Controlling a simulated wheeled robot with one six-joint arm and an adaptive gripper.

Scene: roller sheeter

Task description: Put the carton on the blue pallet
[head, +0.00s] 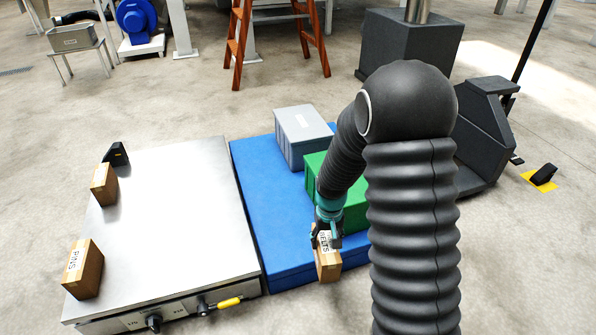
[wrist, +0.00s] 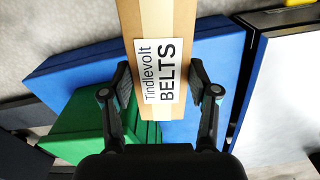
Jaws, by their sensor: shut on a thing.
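A brown carton (head: 328,268) with a white BELTS label is in my gripper (head: 328,236). In the wrist view the carton (wrist: 190,20) runs up between the two fingers of my gripper (wrist: 161,80), which press on its sides. The blue pallet (head: 257,215) lies on the floor at the middle of the head view, and also shows behind the carton in the wrist view (wrist: 85,65). The carton shows over the pallet's near edge; I cannot tell whether it touches the pallet. My arm hides the pallet's right part.
A grey crate (head: 303,145) and a green crate (head: 316,180) stand on the pallet. A steel table (head: 170,220) beside it on the left bears a PINS carton (head: 83,268), another carton (head: 104,184) and a black wedge-shaped item (head: 116,154). The pallet's left strip is bare.

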